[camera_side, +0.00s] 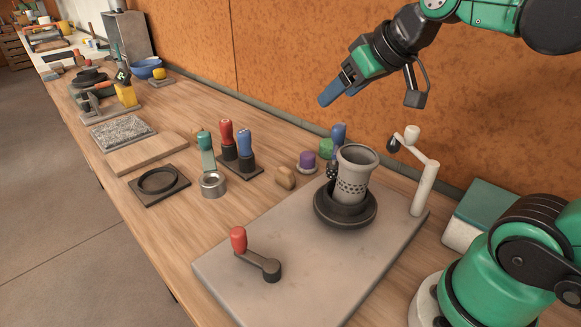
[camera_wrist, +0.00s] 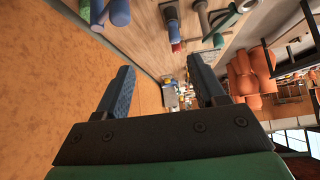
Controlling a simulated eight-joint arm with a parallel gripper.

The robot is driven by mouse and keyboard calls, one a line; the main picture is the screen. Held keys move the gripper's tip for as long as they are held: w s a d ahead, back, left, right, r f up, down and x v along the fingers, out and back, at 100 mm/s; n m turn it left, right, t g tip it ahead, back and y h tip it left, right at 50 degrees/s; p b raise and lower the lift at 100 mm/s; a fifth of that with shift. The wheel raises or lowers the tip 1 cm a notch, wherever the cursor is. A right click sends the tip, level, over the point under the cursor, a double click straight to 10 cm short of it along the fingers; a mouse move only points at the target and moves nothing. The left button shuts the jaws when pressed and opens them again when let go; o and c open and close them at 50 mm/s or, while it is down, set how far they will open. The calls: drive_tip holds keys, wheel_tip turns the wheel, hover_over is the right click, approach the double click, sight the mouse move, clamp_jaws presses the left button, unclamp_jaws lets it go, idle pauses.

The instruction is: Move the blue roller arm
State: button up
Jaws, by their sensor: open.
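Two blue-handled pieces show in the side view, and I cannot tell which is the blue roller arm. One blue handle (camera_side: 245,144) stands upright beside a red handle (camera_side: 227,133) on a dark base. The other blue handle (camera_side: 339,132) stands behind the grey perforated cup (camera_side: 355,160), its lower part hidden. A red-handled crank (camera_side: 239,240) rests on the grey slab (camera_side: 330,262). My gripper (camera_side: 338,94) is open and empty, high above the bench near the orange wall. Its two blue fingers are spread in the wrist view (camera_wrist: 160,88).
A white crank post (camera_side: 424,190) rises at the slab's right corner. A teal-handled tool (camera_side: 206,155), a metal ring (camera_side: 213,184), a purple knob (camera_side: 307,160) and a dark square frame (camera_side: 160,183) stand along the bench. The slab's front part is mostly clear.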

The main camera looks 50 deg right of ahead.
sight(339, 126)
idle(0.3)
drive_tip(key=shift+m+h, duration=0.6)
drive_tip(key=shift+m, duration=0.2)
drive_tip(key=d+f, duration=0.2)
drive_tip(key=f, duration=0.1)
drive_tip(key=d+f, duration=0.1)
drive_tip(key=f, duration=0.1)
drive_tip(key=shift+s+d, duration=0.3)
drive_tip(key=shift+d, duration=0.1)
drive_tip(key=shift+x, duration=2.75)
clamp_jaws()
drive_tip(key=shift+r, duration=0.1)
